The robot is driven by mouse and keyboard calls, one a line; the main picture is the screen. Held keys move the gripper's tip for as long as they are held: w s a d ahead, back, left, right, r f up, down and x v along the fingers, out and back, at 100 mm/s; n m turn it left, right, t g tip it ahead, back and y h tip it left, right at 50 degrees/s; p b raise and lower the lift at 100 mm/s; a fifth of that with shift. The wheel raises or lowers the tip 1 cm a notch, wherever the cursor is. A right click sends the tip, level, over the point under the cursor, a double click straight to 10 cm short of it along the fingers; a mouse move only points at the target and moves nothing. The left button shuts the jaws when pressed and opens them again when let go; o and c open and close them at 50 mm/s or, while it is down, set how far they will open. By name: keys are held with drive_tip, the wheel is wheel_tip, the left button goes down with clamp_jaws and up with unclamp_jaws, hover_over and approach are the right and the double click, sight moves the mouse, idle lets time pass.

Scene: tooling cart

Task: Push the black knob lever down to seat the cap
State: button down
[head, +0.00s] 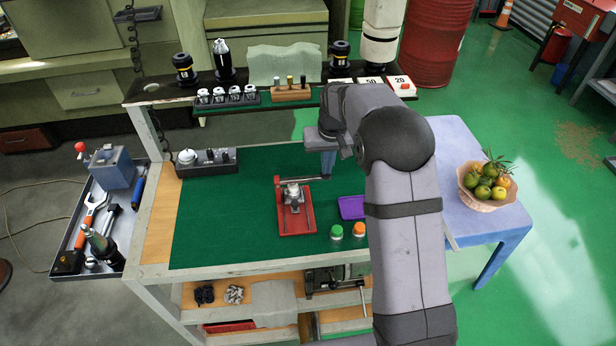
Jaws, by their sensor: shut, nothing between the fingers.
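A small press with a red base (297,222) stands on the green mat, with a silver metal body (293,195) in its middle. A thin lever bar (300,181) runs across its top, rising slightly toward the right. My gripper (327,175) points down at the right end of this bar, its fingers shut and empty. The tips look close to or touching the bar end; I cannot tell which. The black knob is not clearly seen and may be hidden at the fingers. The cap is too small to make out.
A purple tray (352,207), a green-lidded jar (336,231) and an orange-lidded jar (359,229) are right of the press. A grey switch box (207,160) stands at the mat's back left. A back shelf (250,98) holds tools. The left mat (225,220) is clear.

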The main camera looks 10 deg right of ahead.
drive_tip(key=shift+f+b, duration=0.3)
drive_tip(key=shift+f, duration=0.35)
drive_tip(key=shift+s+f+b, duration=0.15)
drive_tip(key=shift+f+b, duration=0.4)
drive_tip(key=shift+f, duration=0.65)
idle(1.5)
drive_tip(key=shift+r, duration=0.1)
drive_tip(key=shift+r+p, duration=3.2)
drive_tip(key=shift+r, duration=0.9)
drive_tip(key=shift+w, duration=0.2)
